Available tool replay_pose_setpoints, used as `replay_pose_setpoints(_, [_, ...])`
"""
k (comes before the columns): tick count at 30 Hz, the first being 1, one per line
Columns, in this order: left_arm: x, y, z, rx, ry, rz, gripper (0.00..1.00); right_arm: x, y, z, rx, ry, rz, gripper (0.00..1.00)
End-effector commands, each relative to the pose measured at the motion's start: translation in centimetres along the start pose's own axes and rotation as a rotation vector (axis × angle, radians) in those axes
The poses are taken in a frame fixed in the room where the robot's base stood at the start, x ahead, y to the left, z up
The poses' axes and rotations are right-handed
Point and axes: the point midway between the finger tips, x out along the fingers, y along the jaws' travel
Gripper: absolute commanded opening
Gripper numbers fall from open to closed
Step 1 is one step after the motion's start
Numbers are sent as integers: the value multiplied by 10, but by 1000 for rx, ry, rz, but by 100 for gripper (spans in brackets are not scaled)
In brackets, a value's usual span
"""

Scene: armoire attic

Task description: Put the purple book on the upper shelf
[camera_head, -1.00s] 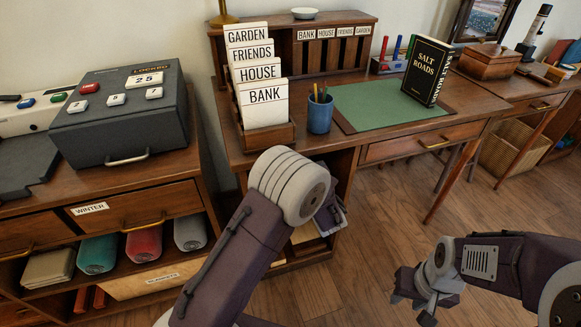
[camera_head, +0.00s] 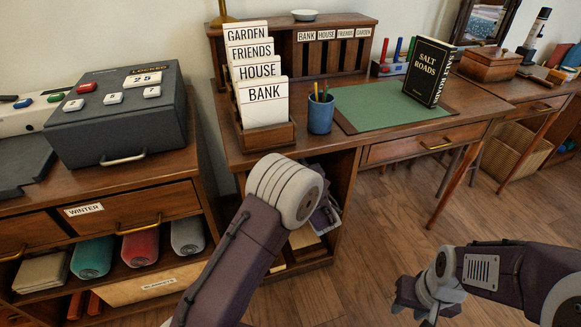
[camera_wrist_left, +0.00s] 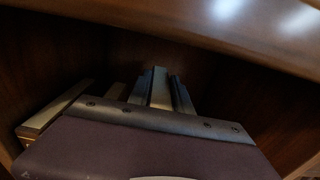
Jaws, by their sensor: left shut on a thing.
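In the head view my left arm reaches into the open space under the desk, and its gripper is hidden there. The left wrist view looks into a dark wooden compartment. There my left gripper (camera_wrist_left: 160,90) is shut on a thin pale-edged thing (camera_wrist_left: 160,88), held between its two dark fingers. I cannot see this thing's cover, so I cannot tell whether it is the purple book. My right gripper (camera_head: 415,303) hangs empty over the floor at the lower right; its finger gap is unclear. No shelf is clearly identifiable as the upper one.
A black Salt Roads book (camera_head: 428,72) stands on the green desk mat (camera_head: 370,108). A blue pencil cup (camera_head: 320,113) and a card holder (camera_head: 268,138) stand near the desk's left end. A locked grey box (camera_head: 115,135) tops the left cabinet. Wooden floor is open at right.

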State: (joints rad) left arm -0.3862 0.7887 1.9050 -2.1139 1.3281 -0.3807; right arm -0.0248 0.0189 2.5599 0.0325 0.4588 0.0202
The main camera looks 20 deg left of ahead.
Motion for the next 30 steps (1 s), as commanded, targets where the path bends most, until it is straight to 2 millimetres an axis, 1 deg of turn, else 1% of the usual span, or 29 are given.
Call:
replay_pose_setpoints(1, [0, 0, -16, 1, 0, 0, 0, 12, 0, 1, 0, 0, 0, 36])
replay_pose_setpoints(5, [0, 0, -40, 0, -1, 0, 0, 28, 0, 3, 0, 0, 0, 36])
replay_pose_setpoints(6, [3, 0, -42, -3, -3, 1, 0, 33, 1, 4, 0, 0, 0, 36])
replay_pose_setpoints(7, [4, 0, -42, -3, -3, 0, 0, 34, 1, 4, 0, 0, 0, 36])
replay_pose_setpoints(11, [4, 0, -37, -2, -2, 0, 0, 30, 1, 3, 0, 0, 0, 36])
replay_pose_setpoints(17, [4, 0, -41, -1, -1, 0, 0, 33, 1, 3, 0, 0, 0, 36])
replay_pose_setpoints(18, [4, 0, -42, 0, 0, 0, 31, 32, 1, 3, 0, 0, 0, 36])
replay_pose_setpoints(20, [4, 0, -41, 0, 1, 0, 47, 32, 1, 3, 0, 0, 0, 36])
replay_pose_setpoints(28, [4, 0, -41, 0, 1, 0, 47, 31, 1, 3, 0, 0, 0, 36])
replay_pose_setpoints(30, [4, 0, -38, -1, 0, 0, 47, 29, 1, 3, 0, 0, 0, 36])
